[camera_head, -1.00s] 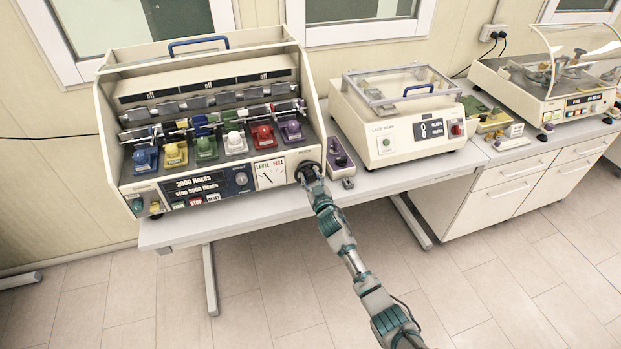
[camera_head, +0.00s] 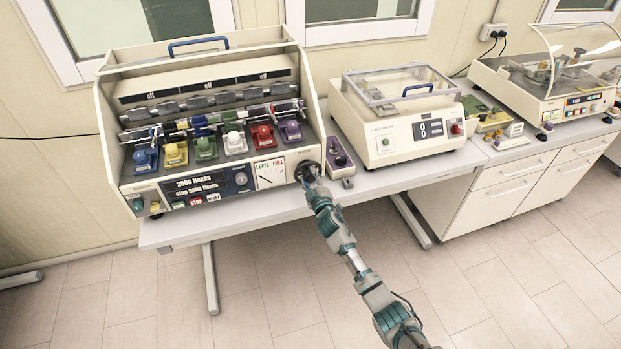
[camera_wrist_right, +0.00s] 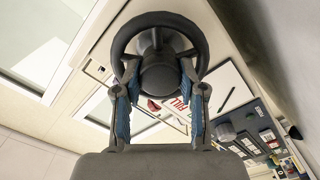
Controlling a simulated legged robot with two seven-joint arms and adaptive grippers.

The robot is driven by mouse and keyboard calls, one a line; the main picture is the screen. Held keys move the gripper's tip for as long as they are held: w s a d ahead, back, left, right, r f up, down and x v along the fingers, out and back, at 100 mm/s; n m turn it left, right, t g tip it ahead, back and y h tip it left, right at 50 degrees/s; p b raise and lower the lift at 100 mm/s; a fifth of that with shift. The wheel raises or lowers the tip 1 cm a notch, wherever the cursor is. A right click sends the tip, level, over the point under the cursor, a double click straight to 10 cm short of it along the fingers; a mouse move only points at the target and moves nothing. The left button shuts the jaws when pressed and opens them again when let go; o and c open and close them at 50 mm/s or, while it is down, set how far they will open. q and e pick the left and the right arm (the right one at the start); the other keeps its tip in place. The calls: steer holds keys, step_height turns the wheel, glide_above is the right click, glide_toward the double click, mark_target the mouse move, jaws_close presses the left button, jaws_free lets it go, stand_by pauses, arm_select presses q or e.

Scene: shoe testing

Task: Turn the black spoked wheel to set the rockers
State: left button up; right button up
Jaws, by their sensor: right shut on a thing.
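The black spoked wheel (camera_head: 308,172) is on the right end of the flexing machine's front panel. In the right wrist view its dark rim (camera_wrist_right: 160,18) and hub fill the upper middle. My right gripper (camera_head: 312,182) is at the wheel. In the wrist view its fingers (camera_wrist_right: 160,84) are closed on the wheel's lower part, either side of the hub. The row of grey metal rockers (camera_head: 213,101) lies across the machine, behind several coloured shoes. The LEVEL/FULL gauge (camera_head: 270,173) is left of the wheel, with a dark needle visible. My left gripper is not in view.
A lace wear tester (camera_head: 392,125) with a clear lid is further right on the table (camera_head: 235,222). Open floor lies in front.

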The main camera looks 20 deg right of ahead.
steer(key=shift+r+n, duration=0.1)
steer(key=shift+n, duration=1.1)
steer(key=o, duration=1.1)
steer(key=shift+o, duration=0.2)
steer(key=shift+w+a, duration=0.1)
steer(key=shift+w, duration=0.1)
steer(key=shift+s, duration=0.15)
steer(key=s, duration=1.1)
steer(key=shift+s+d+f, duration=0.2)
steer(key=shift+s, duration=0.2)
